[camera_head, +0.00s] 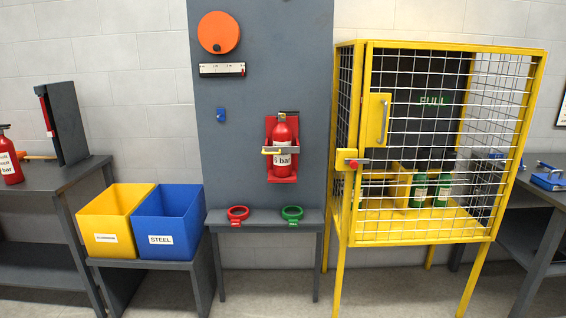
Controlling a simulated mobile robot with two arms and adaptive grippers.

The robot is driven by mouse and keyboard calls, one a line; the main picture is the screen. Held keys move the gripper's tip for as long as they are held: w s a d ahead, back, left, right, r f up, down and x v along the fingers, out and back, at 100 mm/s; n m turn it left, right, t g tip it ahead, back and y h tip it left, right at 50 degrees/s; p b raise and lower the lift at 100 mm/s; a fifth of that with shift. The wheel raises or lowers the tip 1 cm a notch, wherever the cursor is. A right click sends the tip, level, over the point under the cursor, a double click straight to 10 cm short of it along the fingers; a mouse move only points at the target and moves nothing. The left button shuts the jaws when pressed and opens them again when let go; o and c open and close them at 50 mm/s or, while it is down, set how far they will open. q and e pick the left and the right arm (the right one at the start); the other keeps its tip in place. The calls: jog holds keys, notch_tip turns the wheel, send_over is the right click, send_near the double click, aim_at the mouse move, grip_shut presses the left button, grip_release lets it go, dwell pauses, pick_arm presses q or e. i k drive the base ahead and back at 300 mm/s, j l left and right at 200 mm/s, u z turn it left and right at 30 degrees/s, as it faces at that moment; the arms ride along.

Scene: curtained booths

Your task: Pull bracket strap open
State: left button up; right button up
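A red fire extinguisher (281,137) stands upright in a red wall bracket (270,165) on the grey panel in the middle. A strap (273,151) with a pale, yellowish bar crosses the front of the extinguisher and looks closed. Neither of my grippers is in the head view.
Below the bracket, a narrow grey shelf (265,224) holds a red ring (238,213) and a green ring (292,213). Yellow (105,238) and blue (163,238) bins stand left. A yellow mesh cage (422,236) with green cylinders stands right. The floor in front is clear.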

aim_at(265, 150)
jog(key=j, duration=3.45)
jog(key=k+j, duration=0.1)
jog(key=j, duration=3.3)
jog(key=z, duration=1.55)
jog(key=i+l+u, duration=0.15)
jog(key=i, duration=0.45)
jog(key=i+l+u, duration=0.1)
jog(key=i, duration=0.5)
jog(key=i+l+u, duration=0.15)
jog(key=i+l, duration=0.2)
jog(key=i, duration=0.2)
jog(key=i+l+u, duration=0.1)
jog(key=i+l, duration=0.2)
jog(key=i, duration=0.25)
jog(key=i+l+u, duration=0.15)
jog(key=i+l, duration=0.2)
jog(key=i, duration=0.2)
